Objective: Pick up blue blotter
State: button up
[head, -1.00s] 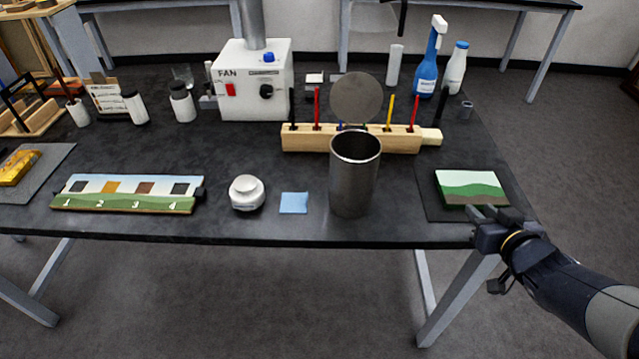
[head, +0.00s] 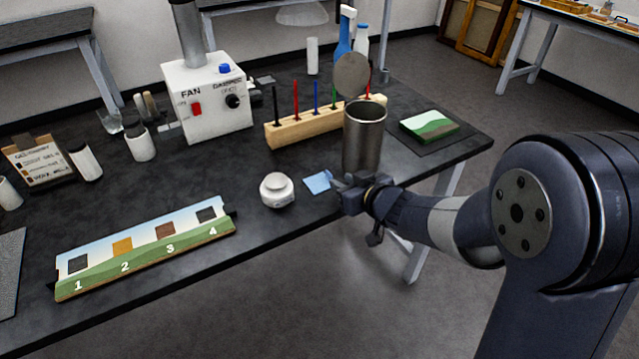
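The blue blotter (head: 317,182) is a small flat light-blue square lying on the dark table. It sits between a white lidded jar (head: 277,190) on its left and a tall metal cylinder (head: 364,138) on its right. My gripper (head: 345,187) is at the table's front edge, just right of the blotter and in front of the cylinder's base. Its fingers point left toward the blotter and hide a little of its right side. Nothing shows held in the gripper; the gap between its fingers is too small to make out.
A numbered sample strip (head: 145,247) lies at the front left. A wooden rack (head: 310,128) of coloured sticks and a white fan box (head: 207,98) stand behind. A small landscape panel (head: 430,125) lies on the right. The table between jar and strip is clear.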

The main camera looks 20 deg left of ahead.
aim_at(319, 180)
jog(key=shift+x, duration=3.35)
jog(key=shift+d+f, duration=0.1)
jog(key=shift+d, duration=0.05)
jog(key=shift+c, duration=0.4)
grip_shut()
